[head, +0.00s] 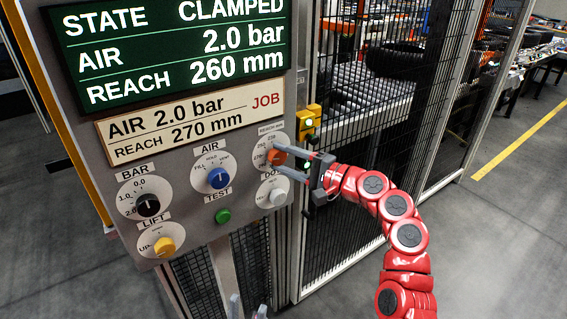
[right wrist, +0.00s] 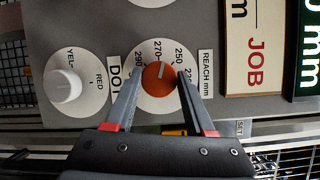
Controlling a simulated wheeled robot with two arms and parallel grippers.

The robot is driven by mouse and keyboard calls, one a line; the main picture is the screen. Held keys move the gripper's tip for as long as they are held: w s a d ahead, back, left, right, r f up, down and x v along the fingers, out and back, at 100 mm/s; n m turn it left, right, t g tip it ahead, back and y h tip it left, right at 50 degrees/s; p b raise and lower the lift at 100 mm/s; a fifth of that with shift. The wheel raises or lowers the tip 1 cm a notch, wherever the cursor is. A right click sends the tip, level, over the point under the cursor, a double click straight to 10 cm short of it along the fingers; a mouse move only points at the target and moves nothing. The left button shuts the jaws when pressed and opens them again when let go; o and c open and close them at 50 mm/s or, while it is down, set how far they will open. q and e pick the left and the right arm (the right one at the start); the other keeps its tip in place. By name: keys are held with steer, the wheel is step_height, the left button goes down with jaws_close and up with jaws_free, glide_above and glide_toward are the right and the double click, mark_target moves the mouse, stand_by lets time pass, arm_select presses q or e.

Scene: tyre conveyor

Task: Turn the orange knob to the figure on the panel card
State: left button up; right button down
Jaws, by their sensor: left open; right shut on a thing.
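The orange knob (head: 277,156) is on the right side of the grey panel, on the white reach dial. My right gripper (head: 285,163) has its fingers on either side of it and is shut on it. In the right wrist view the knob (right wrist: 157,77) sits between the fingertips (right wrist: 157,78), its pale mark pointing between 270 and 250. The cream job card (head: 190,122) reads AIR 2.0 bar, REACH 270 mm. The green display (head: 175,50) reads CLAMPED, AIR 2.0 bar, REACH 260 mm. My left gripper (head: 248,308) is open and empty at the bottom edge, below the panel.
Near the orange knob are a white knob (head: 277,196) below and a blue AIR knob (head: 218,178) to the left. A black BAR knob (head: 148,205), yellow LIFT knob (head: 164,246) and green TEST button (head: 223,215) are also on the panel. A mesh fence (head: 345,200) stands behind.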

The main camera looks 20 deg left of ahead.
steer(key=shift+s+f+n+h+b, duration=0.15)
steer(key=shift+n+h+b, duration=0.4)
steer(key=shift+n, duration=0.85)
steer(key=shift+c, duration=1.4)
jaws_free()
steer(key=b+v, duration=0.2)
steer(key=v, duration=1.5)
steer(key=shift+d+r, duration=0.15)
steer(key=shift+r, duration=0.2)
